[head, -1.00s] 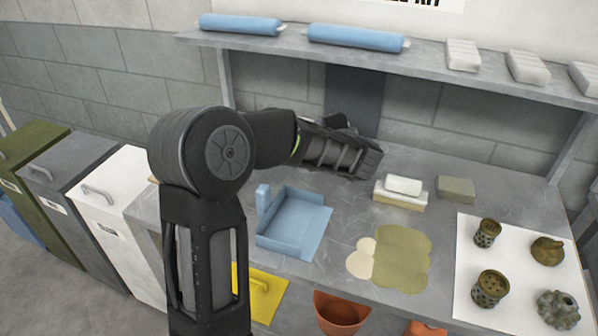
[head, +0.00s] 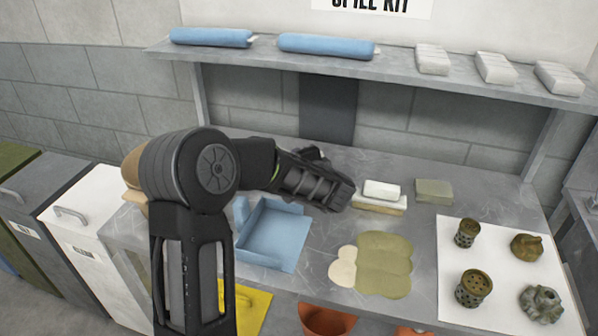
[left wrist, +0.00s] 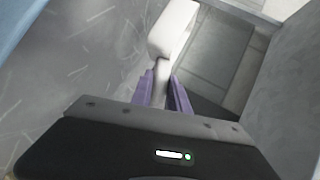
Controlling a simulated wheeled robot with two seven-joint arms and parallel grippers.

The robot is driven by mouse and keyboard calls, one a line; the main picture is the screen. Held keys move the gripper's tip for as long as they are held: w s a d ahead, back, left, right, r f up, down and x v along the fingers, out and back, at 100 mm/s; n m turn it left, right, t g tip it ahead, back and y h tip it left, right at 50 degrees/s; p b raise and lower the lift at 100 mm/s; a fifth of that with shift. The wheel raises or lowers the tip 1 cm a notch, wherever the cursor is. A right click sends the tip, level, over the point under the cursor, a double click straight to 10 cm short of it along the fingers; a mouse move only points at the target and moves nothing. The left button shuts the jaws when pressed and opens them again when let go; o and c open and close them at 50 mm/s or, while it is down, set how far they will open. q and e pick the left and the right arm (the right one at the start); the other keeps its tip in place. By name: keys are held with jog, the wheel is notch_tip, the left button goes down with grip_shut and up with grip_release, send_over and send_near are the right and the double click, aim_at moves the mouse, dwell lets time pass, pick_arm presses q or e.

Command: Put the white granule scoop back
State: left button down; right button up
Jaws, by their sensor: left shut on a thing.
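My left gripper (left wrist: 163,92) is shut on a white piece, seemingly the granule scoop (left wrist: 172,30), held between its purple fingers in the left wrist view. The scoop's broad white end points away from the gripper, and its thin neck lies between the fingers. In the head view my left arm reaches over the grey bench, and its far end is just left of a white block. The fingers and the scoop are hidden behind the arm there. My right gripper is not in view.
A blue open tray (head: 275,240) stands left on the bench. The white block (head: 381,189) lies on a pale slab. An olive patch (head: 384,262) and a white mat (head: 505,290) with several rusty parts lie right. A shelf (head: 390,65) with blue rolls runs above.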

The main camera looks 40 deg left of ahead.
pick_arm(q)
jog(key=shift+f, duration=1.8)
jog(key=shift+f, duration=0.1)
jog(key=c, duration=1.3)
grip_release()
jog(key=shift+o, duration=0.2)
jog(key=v, duration=1.2)
